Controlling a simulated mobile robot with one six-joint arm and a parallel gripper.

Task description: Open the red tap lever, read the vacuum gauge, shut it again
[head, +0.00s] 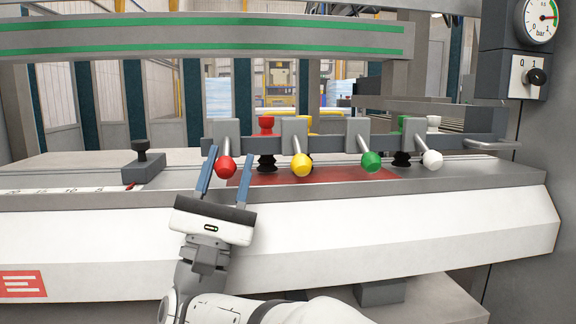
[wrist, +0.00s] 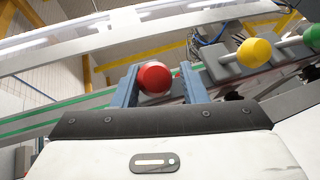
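The red tap lever ends in a round red knob (head: 226,167) on a short rod from a grey block on the rail. My gripper (head: 231,153) is open, with one blue finger on each side of the red knob. In the wrist view the red knob (wrist: 154,78) shows between the fingertips (wrist: 160,82), close to the left finger, with a gap on the right; contact is unclear. The vacuum gauge (head: 541,18) is at the top right, its top cut off. Its needle points right, near the green band; the exact value is too small to read.
Levers with yellow (head: 302,165), green (head: 371,161) and white (head: 432,158) knobs stand to the right on the same rail (head: 335,144). A black rotary switch (head: 536,77) is below the gauge. A dark stop block (head: 143,172) sits left on the machine table.

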